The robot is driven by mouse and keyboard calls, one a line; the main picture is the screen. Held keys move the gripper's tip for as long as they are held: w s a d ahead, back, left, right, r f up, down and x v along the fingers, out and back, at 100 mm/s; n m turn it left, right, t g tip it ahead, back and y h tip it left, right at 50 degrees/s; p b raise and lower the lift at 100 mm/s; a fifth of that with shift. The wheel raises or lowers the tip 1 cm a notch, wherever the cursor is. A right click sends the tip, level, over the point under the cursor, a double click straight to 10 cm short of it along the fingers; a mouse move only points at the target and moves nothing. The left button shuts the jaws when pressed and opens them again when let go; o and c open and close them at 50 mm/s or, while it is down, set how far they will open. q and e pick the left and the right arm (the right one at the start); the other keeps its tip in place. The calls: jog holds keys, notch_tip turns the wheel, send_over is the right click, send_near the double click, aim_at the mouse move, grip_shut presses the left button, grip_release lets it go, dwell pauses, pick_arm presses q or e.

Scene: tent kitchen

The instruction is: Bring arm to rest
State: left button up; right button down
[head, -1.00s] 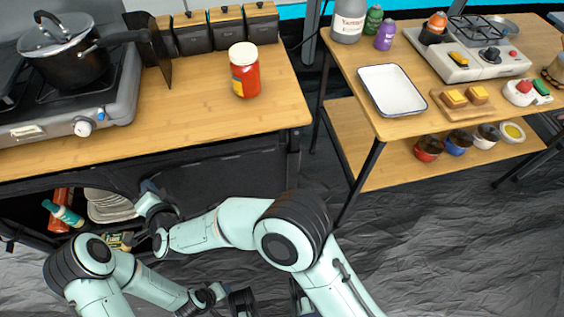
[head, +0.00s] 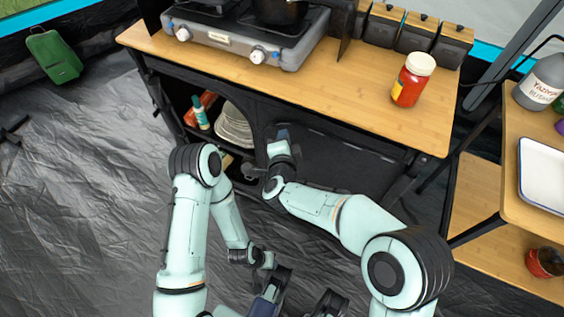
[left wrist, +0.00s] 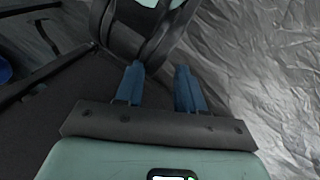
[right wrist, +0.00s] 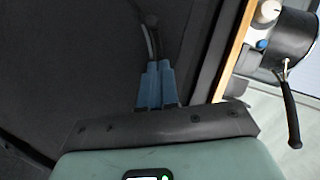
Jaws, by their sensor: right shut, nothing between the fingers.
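My right arm (head: 340,215) reaches across to the front of the kitchen counter. Its gripper (head: 283,134) is in front of the dark cabinet panel below the counter top. In the right wrist view the blue fingers (right wrist: 157,68) are together with nothing between them. My left arm (head: 185,235) is folded, its elbow up and its forearm hanging down at the left. In the left wrist view the left gripper's blue fingers (left wrist: 160,78) are apart and empty, with part of my own dark arm link beyond them. In the head view I cannot clearly make out the left gripper's fingertips.
The counter (head: 350,90) carries a gas stove (head: 240,40), a red jar (head: 412,80) and dark canisters (head: 415,32). Plates (head: 233,125) and a bottle (head: 200,112) are on its open shelf. A second table (head: 520,205) stands right. Floor (head: 80,210) at left is clear.

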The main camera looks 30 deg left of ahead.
pick_arm(q)
jog(key=shift+s+d+r+p, duration=0.25)
jog(key=shift+s+r+p, duration=0.15)
jog(key=shift+s+r, duration=0.1)
pick_arm(e)
jog(key=v, duration=0.7)
jog(key=shift+s, duration=0.25)
jog(key=shift+d, duration=0.15)
